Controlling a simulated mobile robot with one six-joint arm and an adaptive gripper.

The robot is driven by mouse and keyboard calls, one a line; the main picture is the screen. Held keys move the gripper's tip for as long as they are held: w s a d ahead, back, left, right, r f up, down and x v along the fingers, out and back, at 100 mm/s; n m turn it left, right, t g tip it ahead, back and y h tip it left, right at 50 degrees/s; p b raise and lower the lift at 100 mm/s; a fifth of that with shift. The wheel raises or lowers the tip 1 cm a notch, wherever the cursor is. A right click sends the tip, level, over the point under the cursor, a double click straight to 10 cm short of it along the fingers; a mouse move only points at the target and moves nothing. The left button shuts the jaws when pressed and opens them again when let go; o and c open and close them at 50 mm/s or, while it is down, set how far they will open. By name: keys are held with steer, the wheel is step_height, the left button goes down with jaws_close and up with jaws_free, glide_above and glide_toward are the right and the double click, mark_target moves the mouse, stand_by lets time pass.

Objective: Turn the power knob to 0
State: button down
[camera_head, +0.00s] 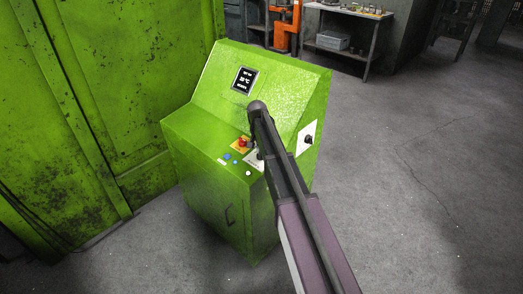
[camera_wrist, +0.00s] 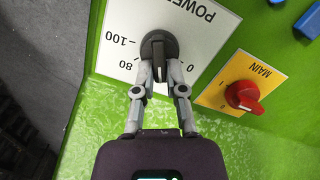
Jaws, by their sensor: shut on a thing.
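The black power knob (camera_head: 262,153) is on the green console. In the wrist view the power knob (camera_wrist: 158,46) sits on a white plate (camera_wrist: 200,35) marked POWER, which appears upside down. The marks 100 and 80 are left of the knob and 0 is at its lower right. The knob's white line points down in the picture, between 80 and 0. My gripper (camera_wrist: 159,75) is shut on the knob's grip, one finger on each side. In the head view my arm hides most of the gripper and part of the plate.
A red MAIN switch (camera_wrist: 242,95) on a yellow plate is close beside my gripper. Blue buttons (camera_head: 235,161) are nearby. A display (camera_head: 244,80) is on the sloped face. Another black knob (camera_head: 308,139) is on the console's right side. The floor to the right is clear.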

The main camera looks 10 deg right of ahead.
steer(key=n, duration=0.5)
steer(key=shift+a+n+h, duration=0.3)
steer(key=shift+a+h, duration=0.05)
steer(key=shift+h, duration=0.05)
steer(key=n, duration=0.4)
steer(key=shift+s+a+f+n, duration=0.1)
steer(key=shift+a+n, duration=0.15)
steer(key=shift+n, duration=0.15)
steer(key=c, duration=0.7)
jaws_free()
